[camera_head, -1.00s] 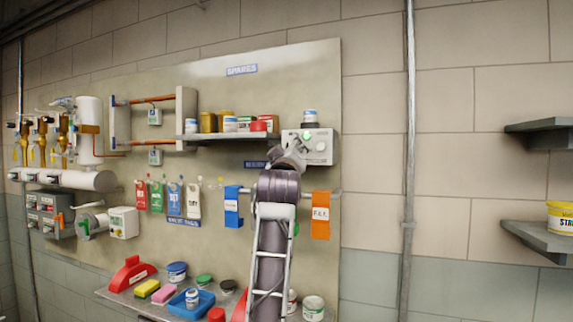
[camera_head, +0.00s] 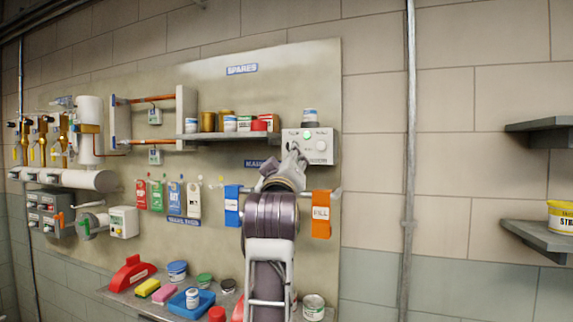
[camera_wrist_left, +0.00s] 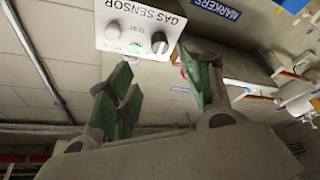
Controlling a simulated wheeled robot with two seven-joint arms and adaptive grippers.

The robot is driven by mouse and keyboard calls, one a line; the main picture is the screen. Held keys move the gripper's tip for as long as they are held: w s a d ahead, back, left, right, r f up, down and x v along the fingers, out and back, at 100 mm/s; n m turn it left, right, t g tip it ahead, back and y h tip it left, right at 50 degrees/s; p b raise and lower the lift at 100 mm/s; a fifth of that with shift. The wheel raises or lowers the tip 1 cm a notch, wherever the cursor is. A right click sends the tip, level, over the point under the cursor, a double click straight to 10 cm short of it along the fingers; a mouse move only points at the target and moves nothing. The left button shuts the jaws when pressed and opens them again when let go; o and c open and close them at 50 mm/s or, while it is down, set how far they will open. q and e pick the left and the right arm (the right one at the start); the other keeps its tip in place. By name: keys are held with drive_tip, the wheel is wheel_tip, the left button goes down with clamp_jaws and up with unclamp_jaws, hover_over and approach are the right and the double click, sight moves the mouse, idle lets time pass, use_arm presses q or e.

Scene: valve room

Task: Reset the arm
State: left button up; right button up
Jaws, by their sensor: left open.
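My left gripper (camera_head: 292,160) is in front of the wall panel, just at the lower left of a white gas sensor box (camera_head: 320,147). The box has a lit green button and knobs. In the left wrist view my gripper (camera_wrist_left: 163,88) has its two green-padded fingers spread, with nothing between them. The gas sensor box (camera_wrist_left: 138,24) shows there beyond the fingertips, with a white button, a green button and a dark knob. The gripper looks apart from the box, though the exact gap is hard to judge. My right gripper is not in view.
A shelf of cans (camera_head: 230,124) is left of the gripper. Below hang coloured tags (camera_head: 174,198), a blue tag (camera_head: 232,206) and an orange tag (camera_head: 321,214). A lower shelf holds tubs and a blue tray (camera_head: 205,300).

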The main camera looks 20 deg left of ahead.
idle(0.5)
